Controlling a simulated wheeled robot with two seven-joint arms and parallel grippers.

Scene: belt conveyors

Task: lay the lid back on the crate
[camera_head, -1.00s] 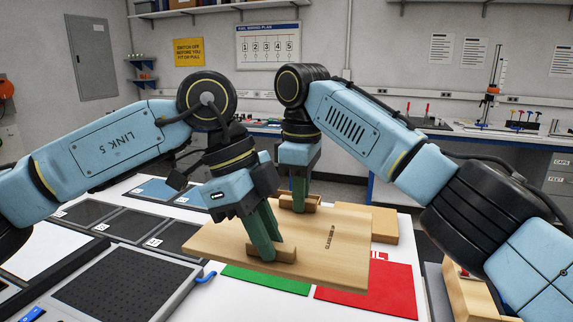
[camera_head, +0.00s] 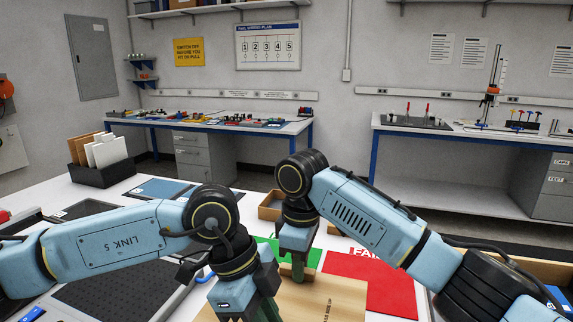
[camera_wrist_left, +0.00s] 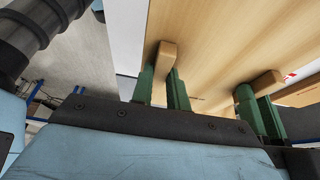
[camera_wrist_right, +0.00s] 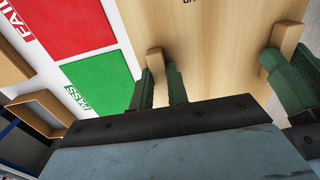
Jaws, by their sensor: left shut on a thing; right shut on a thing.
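The lid (camera_head: 335,297) is a flat pale wooden board with printed lettering and two block handles. My right gripper (camera_head: 297,268) is shut on the lid's far handle, which also shows in the right wrist view. My left gripper (camera_head: 258,310) is low in the head view and is shut on the near handle (camera_wrist_left: 166,55), clearer in the left wrist view. The lid's near part runs out of the head view. I cannot make out the crate for certain, nor whether the lid touches anything below.
A green PASS mat (camera_wrist_right: 97,82) and a red FAIL mat (camera_head: 370,280) lie on the white table beside the lid. An open wooden box (camera_wrist_right: 38,112) lies beyond the mats. A dark rack (camera_head: 103,172) with upright boards stands at the far left.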

